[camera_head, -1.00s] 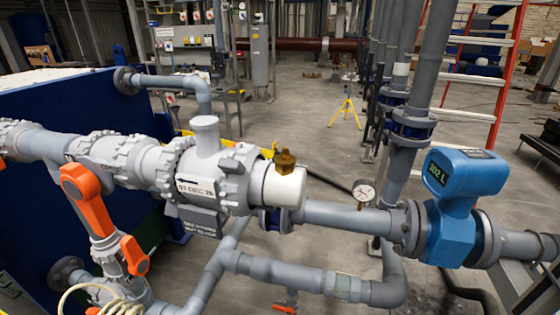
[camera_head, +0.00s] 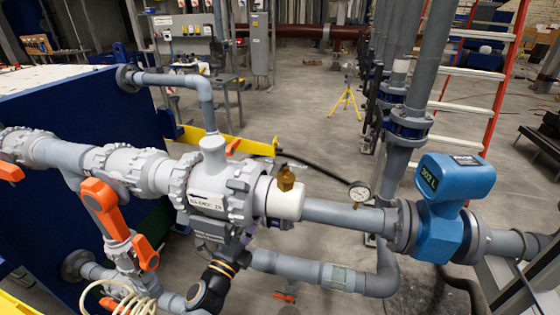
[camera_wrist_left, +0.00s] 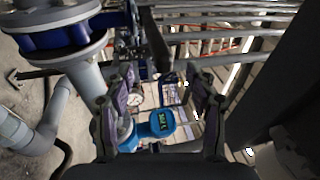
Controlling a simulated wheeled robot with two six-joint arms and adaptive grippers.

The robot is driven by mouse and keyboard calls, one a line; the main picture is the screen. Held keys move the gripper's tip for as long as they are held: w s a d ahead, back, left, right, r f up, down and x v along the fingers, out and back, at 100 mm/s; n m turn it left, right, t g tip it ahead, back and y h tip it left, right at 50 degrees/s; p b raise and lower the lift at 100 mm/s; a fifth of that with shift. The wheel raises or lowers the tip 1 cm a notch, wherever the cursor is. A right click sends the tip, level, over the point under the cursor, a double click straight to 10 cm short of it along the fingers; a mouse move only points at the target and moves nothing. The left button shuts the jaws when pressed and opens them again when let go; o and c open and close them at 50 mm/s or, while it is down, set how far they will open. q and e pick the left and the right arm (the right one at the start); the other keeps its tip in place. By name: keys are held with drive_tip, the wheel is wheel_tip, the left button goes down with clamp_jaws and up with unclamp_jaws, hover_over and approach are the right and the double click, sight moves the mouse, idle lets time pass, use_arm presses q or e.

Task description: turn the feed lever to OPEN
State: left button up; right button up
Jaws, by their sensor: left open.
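Several orange valve levers show in the head view: a large orange lever (camera_head: 101,205) at left, a shorter orange handle (camera_head: 146,252) below it, an orange handle (camera_head: 10,171) at the left edge, and a small orange handle (camera_head: 285,296) low in the middle. I cannot tell which is the feed lever; no OPEN mark is readable. My left gripper (camera_wrist_left: 160,108) is open in the left wrist view, with no object clearly between its fingers. The blue meter (camera_wrist_left: 157,124) shows beyond them.
Grey pipework with a labelled valve body (camera_head: 218,190), brass fitting (camera_head: 286,179), dial gauge (camera_head: 360,192) and the blue meter (camera_head: 452,205) crosses the foreground. A blue-sided tank (camera_head: 60,120) stands at left. A blue flange (camera_wrist_left: 65,36) is close in the wrist view.

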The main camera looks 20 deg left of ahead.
use_arm(q)
drive_tip(key=p+x, duration=0.2)
drive_tip(key=x, duration=0.5)
drive_tip(key=shift+w, duration=0.35)
use_arm(e)
wheel_tip(320, 180, up, 4)
drive_tip(key=shift+a+f, duration=0.1)
drive_tip(key=shift+f, duration=0.1)
